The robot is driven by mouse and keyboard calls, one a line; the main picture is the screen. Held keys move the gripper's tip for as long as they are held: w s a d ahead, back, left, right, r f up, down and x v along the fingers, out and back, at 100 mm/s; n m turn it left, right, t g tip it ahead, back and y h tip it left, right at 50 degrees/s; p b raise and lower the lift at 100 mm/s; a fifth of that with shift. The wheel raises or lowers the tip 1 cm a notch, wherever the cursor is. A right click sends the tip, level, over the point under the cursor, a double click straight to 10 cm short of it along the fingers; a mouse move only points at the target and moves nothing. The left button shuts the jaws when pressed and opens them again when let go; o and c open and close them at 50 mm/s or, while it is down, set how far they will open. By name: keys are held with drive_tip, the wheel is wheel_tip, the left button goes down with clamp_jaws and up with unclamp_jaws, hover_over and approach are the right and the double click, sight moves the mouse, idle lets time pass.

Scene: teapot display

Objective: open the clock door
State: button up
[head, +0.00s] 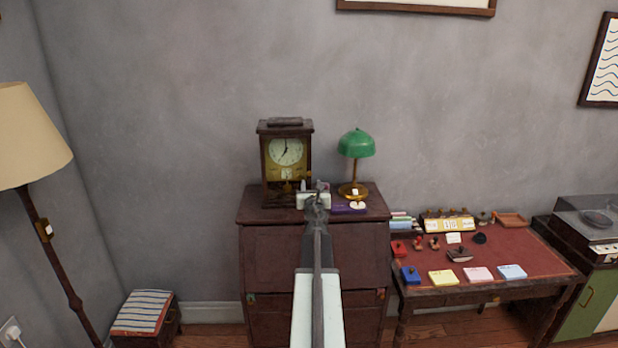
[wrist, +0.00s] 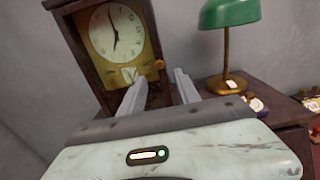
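The clock (head: 286,152) is a dark wooden case with a round white dial and a gold front, upright on the brown cabinet. Its front door (wrist: 152,38) looks closed. A small brass knob (wrist: 159,64) shows at the right side of the front in the wrist view. My gripper (wrist: 162,76) is open, with its two pale fingers apart and nothing between them. It points at the clock's lower right front, with the knob just beyond the gap between the fingertips. In the head view my gripper (head: 313,186) covers part of the cabinet top, and contact with the clock cannot be told.
A green lamp (head: 356,144) with a brass base stands right of the clock. A purple item (head: 347,210) lies in front of the lamp on the cabinet (head: 262,240). A red-topped desk (head: 510,250) with small items stands right, and a floor lamp (head: 30,135) left.

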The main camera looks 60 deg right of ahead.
sight(310, 174)
drive_tip(key=x, duration=0.7)
drive_tip(key=shift+w+d, duration=0.15)
drive_tip(key=shift+d, duration=0.15)
clamp_jaws()
idle(0.9)
